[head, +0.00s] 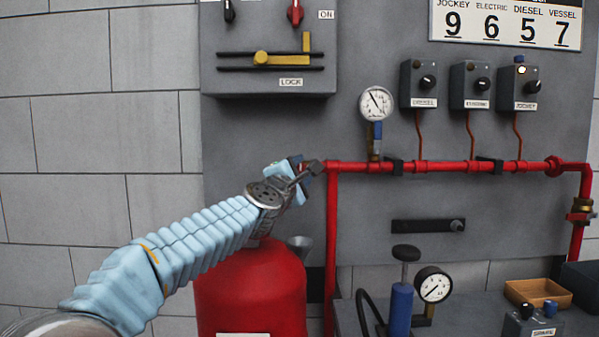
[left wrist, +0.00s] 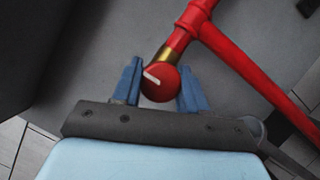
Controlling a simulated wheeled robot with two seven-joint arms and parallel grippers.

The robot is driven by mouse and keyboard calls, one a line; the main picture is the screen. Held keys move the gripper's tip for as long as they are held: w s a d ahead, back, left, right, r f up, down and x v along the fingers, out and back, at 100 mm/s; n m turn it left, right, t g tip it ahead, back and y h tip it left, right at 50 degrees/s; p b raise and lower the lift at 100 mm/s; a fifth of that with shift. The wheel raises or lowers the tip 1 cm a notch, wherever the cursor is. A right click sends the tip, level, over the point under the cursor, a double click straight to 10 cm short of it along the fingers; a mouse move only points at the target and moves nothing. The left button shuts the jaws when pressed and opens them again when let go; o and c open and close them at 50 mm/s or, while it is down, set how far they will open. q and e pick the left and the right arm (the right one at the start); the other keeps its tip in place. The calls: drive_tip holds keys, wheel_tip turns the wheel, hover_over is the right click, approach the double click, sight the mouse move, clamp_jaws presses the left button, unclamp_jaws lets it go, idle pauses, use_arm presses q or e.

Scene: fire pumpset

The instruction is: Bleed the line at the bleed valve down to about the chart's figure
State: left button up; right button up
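My left gripper (head: 304,172) is at the left end of the red pipe (head: 450,167). In the left wrist view its two blue fingers (left wrist: 160,85) stand on either side of a round red knob (left wrist: 160,84) with a white mark, and the knob fills the gap between them. A brass collar joins this knob to the red pipe. In the head view the knob is hidden by the gripper. A round gauge (head: 377,103) stands above the pipe; its needle points to the upper left. The chart (head: 507,22) reads Jockey 9, Electric 6, Diesel 5, Vessel 7. My right gripper is out of view.
Three switch boxes, one the jockey box (head: 518,88) with a lit lamp, sit above the pipe. A red vessel (head: 250,290) stands below my left arm. A blue hand pump (head: 401,305), a second gauge (head: 433,284) and a tan tray (head: 539,292) are on the bench.

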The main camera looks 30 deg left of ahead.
use_arm(q)
drive_tip(key=o, duration=0.4)
drive_tip(key=shift+o, duration=0.2)
drive_tip(key=b+v, duration=0.1)
drive_tip(key=v, duration=1.2)
drive_tip(key=shift+s+f, duration=0.15)
drive_tip(key=shift+s, duration=0.25)
